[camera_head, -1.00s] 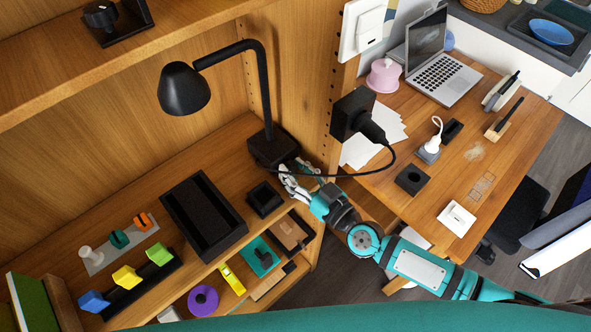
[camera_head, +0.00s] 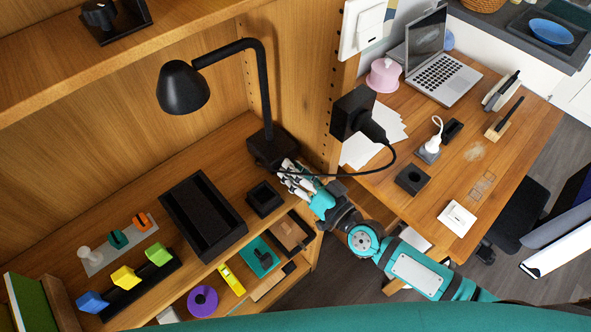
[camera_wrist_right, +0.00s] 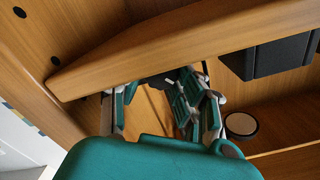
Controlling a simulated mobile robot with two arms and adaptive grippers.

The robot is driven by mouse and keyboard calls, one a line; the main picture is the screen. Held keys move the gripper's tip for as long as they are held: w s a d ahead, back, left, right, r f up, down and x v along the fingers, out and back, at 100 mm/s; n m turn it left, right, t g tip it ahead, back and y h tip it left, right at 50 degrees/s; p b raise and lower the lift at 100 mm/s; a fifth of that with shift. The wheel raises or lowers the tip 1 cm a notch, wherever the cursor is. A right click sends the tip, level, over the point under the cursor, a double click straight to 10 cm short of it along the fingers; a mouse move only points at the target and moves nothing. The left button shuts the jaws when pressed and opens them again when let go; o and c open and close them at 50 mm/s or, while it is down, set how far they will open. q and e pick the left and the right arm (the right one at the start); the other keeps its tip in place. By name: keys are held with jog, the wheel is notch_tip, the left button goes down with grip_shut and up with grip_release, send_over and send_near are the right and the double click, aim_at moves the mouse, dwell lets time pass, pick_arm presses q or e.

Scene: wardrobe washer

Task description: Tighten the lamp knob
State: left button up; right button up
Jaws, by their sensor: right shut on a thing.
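The black desk lamp stands upright on the wooden shelf, its square base (camera_head: 272,147) beside the cabinet's right side panel. Its shade (camera_head: 183,88) hangs to the left on the bent arm. My right gripper (camera_head: 288,172) comes in from the right and is shut at the front of the lamp base. The lamp knob is hidden by the fingers. In the right wrist view, the gripper (camera_wrist_right: 165,82) has its fingers closed in near a small dark part, which is mostly covered. My left gripper is not in view.
A black cable (camera_head: 340,174) runs from the plug on the side panel past my right gripper. A small black box (camera_head: 264,199) and a long black tray (camera_head: 203,217) stand close by on the shelf. In the right wrist view, a wooden board (camera_wrist_right: 190,42) crosses near the fingers.

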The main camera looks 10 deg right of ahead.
jog(key=o, duration=1.2)
jog(key=shift+c, duration=0.2)
